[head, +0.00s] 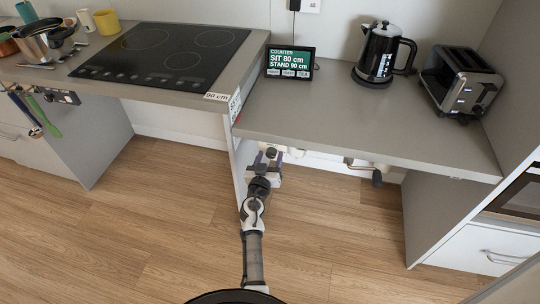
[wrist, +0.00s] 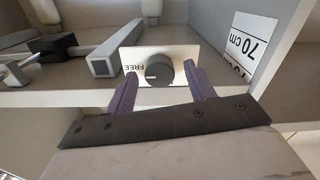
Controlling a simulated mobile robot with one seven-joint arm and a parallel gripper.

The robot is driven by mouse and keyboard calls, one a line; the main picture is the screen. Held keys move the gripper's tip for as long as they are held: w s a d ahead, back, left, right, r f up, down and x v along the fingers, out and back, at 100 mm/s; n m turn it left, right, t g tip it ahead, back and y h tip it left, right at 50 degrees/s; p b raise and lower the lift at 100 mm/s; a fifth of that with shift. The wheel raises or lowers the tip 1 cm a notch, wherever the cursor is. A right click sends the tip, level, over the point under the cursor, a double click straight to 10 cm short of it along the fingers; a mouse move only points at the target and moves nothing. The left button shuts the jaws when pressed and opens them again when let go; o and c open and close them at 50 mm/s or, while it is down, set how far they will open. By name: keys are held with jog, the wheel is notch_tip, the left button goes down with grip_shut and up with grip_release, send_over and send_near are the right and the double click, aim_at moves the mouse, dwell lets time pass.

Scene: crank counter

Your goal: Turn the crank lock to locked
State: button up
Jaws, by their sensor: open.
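The crank lock is a round dark knob (wrist: 159,70) on a pale plate (wrist: 182,52) in the wrist view. The word FREE shows at the plate's left, and a light mark on the knob points toward that side. My gripper (wrist: 160,78) is open, with one purple finger on each side of the knob; I cannot tell whether they touch it. In the head view my gripper (head: 266,156) is under the front edge of the lower counter, and the knob is not clear there. The crank (head: 376,176) hangs under the counter to the right.
The lower counter (head: 330,120) overhangs my gripper. A side panel with a 70 cm label (wrist: 248,42) stands close to the right of the knob in the wrist view. Grey bars (wrist: 104,62) lie close on its left. The wood floor (head: 330,240) is clear.

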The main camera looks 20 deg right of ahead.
jog(key=c, duration=1)
jog(key=shift+n, duration=0.4)
jog(key=n+b, duration=0.1)
jog(key=n, duration=0.3)
jog(key=shift+a+b, duration=0.1)
jog(key=shift+b, duration=0.25)
jog(key=n, duration=0.4)
jog(key=shift+n, duration=0.3)
jog(key=n, duration=0.4)
jog(key=shift+r, duration=0.1)
jog(key=shift+n, duration=2.2)
